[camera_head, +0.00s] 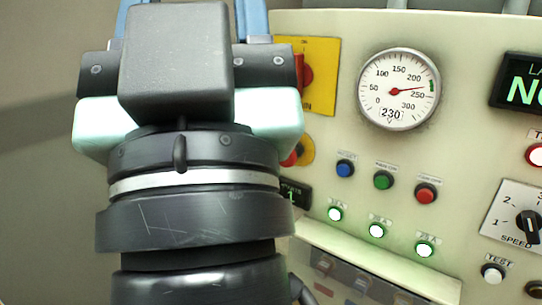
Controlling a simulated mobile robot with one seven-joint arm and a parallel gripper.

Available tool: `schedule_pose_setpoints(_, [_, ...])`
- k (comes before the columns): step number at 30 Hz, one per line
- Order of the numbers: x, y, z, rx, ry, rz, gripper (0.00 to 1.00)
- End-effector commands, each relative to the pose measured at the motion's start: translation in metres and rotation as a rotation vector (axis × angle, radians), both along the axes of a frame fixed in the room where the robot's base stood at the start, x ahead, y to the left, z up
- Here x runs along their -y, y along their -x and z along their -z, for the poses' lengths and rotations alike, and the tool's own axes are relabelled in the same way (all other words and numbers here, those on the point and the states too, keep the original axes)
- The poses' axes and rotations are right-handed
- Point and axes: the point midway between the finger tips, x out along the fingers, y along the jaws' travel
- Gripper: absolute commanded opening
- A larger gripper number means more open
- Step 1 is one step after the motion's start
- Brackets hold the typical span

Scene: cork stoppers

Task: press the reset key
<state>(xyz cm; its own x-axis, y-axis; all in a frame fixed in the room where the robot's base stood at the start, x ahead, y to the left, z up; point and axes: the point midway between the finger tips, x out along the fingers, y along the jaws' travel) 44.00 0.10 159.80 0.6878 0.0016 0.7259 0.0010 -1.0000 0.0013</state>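A small blue round button (345,169) sits on the cream control panel (450,140), leftmost in a row with a green button (383,180) and a red button (425,193). The small label above the blue one may read RESET, but it is too small to be sure. My gripper (194,10) fills the left of the view, seen from behind, left of the blue button and apart from it in the picture. Its two blue fingers stand wide apart, and nothing shows between them. The fingertips are cut off by the top edge.
A dial gauge (399,89) reads 230. A red switch on a yellow plate (322,85) and a partly hidden red button (290,158) lie close beside my gripper. Lit lamps (377,231) sit below the buttons. A speed knob (529,222) and white TEST button (492,273) are at right.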

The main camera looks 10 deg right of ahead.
Motion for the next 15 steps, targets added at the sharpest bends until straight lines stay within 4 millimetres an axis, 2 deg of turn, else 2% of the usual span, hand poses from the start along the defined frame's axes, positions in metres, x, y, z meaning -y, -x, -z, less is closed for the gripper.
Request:
schedule_pose_setpoints(1, [0.0000,-0.0001,0.0001,0.000,0.000,0.000,0.38])
schedule_pose_setpoints(7, [0.0000,-0.0001,0.0001,0.000,0.000,0.000,0.02])
schedule_pose_setpoints(15, [0.0000,0.0000,0.0000,0.000,0.000,0.000,0.00])
